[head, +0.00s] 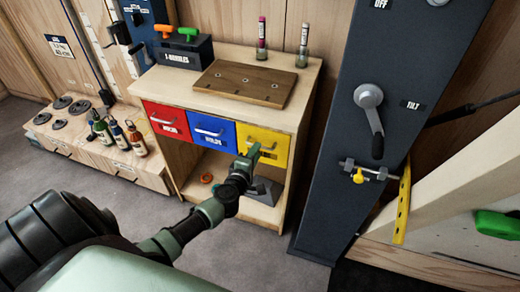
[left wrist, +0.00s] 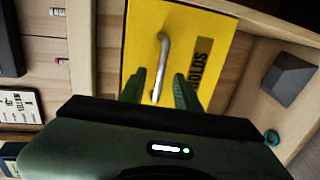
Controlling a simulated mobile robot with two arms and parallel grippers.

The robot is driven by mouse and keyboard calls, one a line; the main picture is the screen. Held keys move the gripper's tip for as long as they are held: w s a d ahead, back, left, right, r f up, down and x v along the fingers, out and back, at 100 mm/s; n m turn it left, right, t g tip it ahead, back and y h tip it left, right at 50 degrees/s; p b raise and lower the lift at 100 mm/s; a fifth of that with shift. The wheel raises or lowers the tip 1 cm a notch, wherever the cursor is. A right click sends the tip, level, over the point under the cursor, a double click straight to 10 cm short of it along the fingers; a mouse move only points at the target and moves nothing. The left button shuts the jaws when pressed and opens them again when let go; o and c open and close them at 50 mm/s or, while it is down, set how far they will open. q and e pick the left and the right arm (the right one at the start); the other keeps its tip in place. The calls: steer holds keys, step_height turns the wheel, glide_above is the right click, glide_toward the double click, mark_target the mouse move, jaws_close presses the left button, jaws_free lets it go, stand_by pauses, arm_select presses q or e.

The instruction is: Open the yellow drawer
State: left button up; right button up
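The yellow drawer (head: 273,145) is the rightmost of three drawers in the wooden cabinet. Its front looks flush with the others, so it appears closed. In the left wrist view the yellow front (left wrist: 140,35) carries a silver bar handle (left wrist: 163,55) and a black label. My left gripper (head: 254,152) is in front of the yellow drawer and hides part of it. In the left wrist view its two fingers (left wrist: 159,78) are apart, with the handle appearing between them. I cannot tell whether they touch it. My right gripper is not in view.
The red drawer (head: 166,121) and blue drawer (head: 209,131) are to the left. A wooden board (head: 246,84) lies on the cabinet top (head: 308,76). A dark grey column with a lever (head: 371,115) stands close on the right. An open shelf below holds a grey block (left wrist: 287,75).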

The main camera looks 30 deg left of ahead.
arm_select(q)
steer(key=shift+x, duration=1.5)
steer(key=shift+d, duration=0.1)
jaws_close()
steer(key=shift+f, duration=0.1)
